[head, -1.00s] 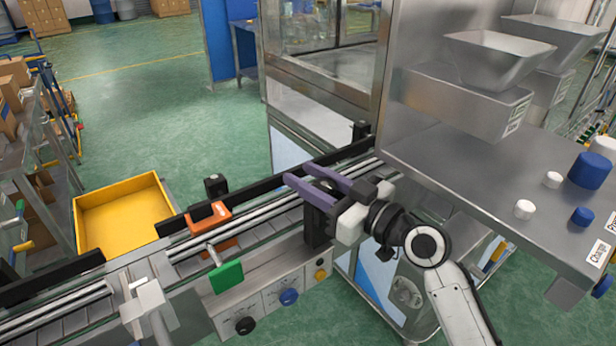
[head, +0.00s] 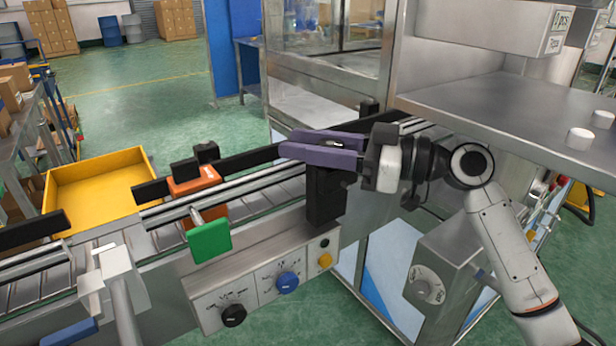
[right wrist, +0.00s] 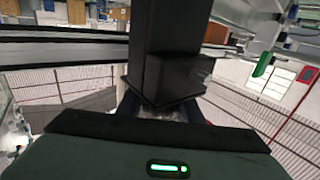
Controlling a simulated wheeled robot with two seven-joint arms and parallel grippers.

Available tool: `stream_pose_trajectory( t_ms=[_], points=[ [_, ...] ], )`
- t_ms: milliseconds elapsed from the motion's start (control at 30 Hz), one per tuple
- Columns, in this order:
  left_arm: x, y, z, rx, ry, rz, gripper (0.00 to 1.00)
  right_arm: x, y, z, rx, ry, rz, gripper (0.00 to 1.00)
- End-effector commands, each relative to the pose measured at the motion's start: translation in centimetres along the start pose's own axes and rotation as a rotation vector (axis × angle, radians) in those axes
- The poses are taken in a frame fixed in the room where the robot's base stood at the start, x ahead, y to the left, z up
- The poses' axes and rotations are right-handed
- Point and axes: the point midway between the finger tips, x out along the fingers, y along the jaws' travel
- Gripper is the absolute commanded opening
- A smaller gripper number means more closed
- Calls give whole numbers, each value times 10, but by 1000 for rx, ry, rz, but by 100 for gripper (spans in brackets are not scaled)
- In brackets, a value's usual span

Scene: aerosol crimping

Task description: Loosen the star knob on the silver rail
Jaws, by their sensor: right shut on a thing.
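My right gripper (head: 322,149) comes in from the right with its purple fingers level above a black bracket block (head: 326,197) at the conveyor's near side. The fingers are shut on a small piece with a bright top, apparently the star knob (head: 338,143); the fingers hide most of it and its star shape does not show. The silver rail (head: 262,184) runs along the conveyor. In the right wrist view the black block (right wrist: 170,55) fills the middle and the fingertips are hidden. My left gripper is not in view.
An orange block (head: 194,181) and a green handle (head: 209,241) stand to the left on the conveyor. A grey fixture (head: 108,262) is further left. A control panel (head: 262,285) is below. A steel shelf (head: 500,105) overhangs at the right.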

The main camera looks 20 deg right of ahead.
Motion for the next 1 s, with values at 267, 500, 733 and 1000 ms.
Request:
stream_pose_trajectory(
  t_ms=[267, 500, 733, 1000],
  points=[
    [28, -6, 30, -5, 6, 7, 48, -1, -8, 3, -2, 5, -263, 10],
    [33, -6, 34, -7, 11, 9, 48, -4, -17, -1, 2, 7, -493, 10],
    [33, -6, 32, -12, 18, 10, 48, -8, -24, -3, 2, 5, -700, 10],
    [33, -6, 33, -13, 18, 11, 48, -13, -29, -2, 2, 3, -872, 10]
  ],
)
